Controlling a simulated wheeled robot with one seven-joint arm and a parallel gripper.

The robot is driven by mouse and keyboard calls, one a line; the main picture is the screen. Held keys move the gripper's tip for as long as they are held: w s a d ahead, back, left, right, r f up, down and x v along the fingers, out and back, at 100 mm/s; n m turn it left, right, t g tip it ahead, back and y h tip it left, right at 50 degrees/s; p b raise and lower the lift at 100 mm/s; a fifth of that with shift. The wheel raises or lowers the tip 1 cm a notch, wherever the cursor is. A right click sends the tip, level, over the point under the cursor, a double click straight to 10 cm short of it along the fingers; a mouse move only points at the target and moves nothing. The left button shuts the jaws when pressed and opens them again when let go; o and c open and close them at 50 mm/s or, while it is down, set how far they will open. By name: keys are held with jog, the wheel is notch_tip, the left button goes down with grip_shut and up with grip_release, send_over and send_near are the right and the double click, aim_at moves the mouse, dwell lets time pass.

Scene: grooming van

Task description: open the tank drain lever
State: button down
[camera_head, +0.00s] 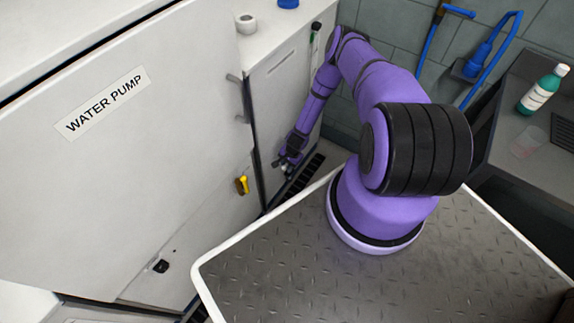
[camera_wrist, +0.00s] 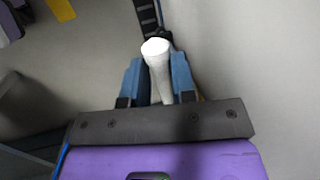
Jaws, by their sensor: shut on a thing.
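My gripper (camera_wrist: 157,75) shows in the wrist view with its two blue fingers closed on either side of a white, round-ended lever (camera_wrist: 156,50). A dark ribbed strip runs up behind the lever's end. No label shows on the lever, so I cannot confirm from a label that it is the tank drain lever. In the head view my gripper (camera_head: 284,164) is low beside the white cabinet's right-hand side, above the dark floor grate. The lever is too small or hidden there to make out.
A white cabinet door (camera_head: 150,180) marked WATER PUMP fills the left. A yellow handle (camera_head: 241,185) sits on its lower right, left of my gripper. A dark floor grate (camera_head: 305,178) lies below. A sink counter (camera_head: 530,150) with a green bottle (camera_head: 543,90) stands right.

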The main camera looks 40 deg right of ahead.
jog(key=shift+w+d+r+y, duration=0.1)
jog(key=shift+d+r+y, duration=0.1)
jog(key=shift+r+y, duration=0.45)
jog(key=shift+f, duration=0.15)
jog(key=c, duration=1.1)
grip_release()
jog(key=v, duration=1.1)
jog(key=shift+w+d, duration=0.15)
jog(key=shift+w, duration=0.05)
